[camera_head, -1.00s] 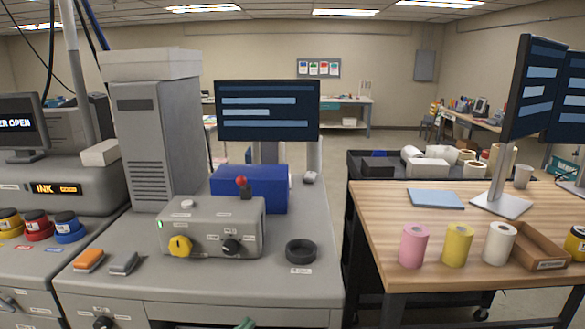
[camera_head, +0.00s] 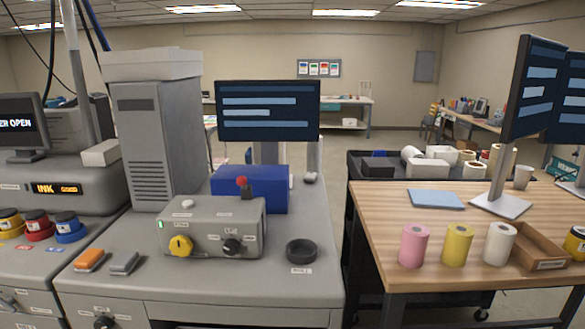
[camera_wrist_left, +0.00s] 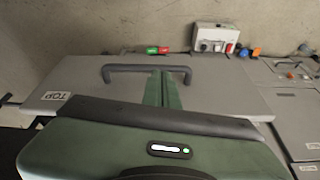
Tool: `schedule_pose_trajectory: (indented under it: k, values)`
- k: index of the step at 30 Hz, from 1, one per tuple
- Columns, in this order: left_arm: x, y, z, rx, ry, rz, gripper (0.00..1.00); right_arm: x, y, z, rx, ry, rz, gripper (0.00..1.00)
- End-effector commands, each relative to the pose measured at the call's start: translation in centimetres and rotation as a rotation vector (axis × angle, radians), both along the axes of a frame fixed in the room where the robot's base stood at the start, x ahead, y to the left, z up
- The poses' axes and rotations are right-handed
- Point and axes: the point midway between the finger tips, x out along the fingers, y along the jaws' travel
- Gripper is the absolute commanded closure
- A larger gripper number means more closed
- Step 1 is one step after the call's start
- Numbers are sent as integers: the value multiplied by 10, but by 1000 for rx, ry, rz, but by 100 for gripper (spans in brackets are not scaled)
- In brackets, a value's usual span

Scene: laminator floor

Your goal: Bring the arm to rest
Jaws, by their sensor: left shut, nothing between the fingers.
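My left gripper (camera_wrist_left: 161,86) shows in the left wrist view as two green fingers pressed together, shut and empty. The fingers overlap the right part of a dark bar handle (camera_wrist_left: 120,70) in the picture; I cannot tell whether they touch it. The handle sits on a pale grey panel (camera_wrist_left: 225,92) with an upside-down "TOP" label. My green wrist body fills the bottom of that view. Neither of my grippers shows in the head view. My right gripper is in no view.
A grey control box (camera_head: 213,228) with a yellow knob stands on the grey machine top (camera_head: 200,290), near a dark ring (camera_head: 301,251). A wooden table (camera_head: 400,240) with pink, yellow and white rolls is at the right. Green and red buttons (camera_wrist_left: 157,50) lie beyond the panel.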

Motion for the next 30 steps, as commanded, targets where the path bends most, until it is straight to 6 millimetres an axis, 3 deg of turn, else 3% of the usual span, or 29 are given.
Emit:
schedule_pose_trajectory:
  k: [1, 11, 17, 23, 27, 30]
  values:
    - [5, 0, -20, 3, 4, 3, 100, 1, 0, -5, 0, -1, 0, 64]
    - [18, -2, -118, 6, 34, 1, 100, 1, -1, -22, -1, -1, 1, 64]
    - [13, -3, -210, 8, 67, -4, 100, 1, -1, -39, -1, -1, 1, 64]
    - [-21, 2, -341, 14, 115, -12, 100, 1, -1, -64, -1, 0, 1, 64]
    - [-64, 8, -424, 18, 148, -20, 100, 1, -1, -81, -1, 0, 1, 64]
    - [-101, 15, -470, 22, 172, -26, 100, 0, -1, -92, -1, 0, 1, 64]
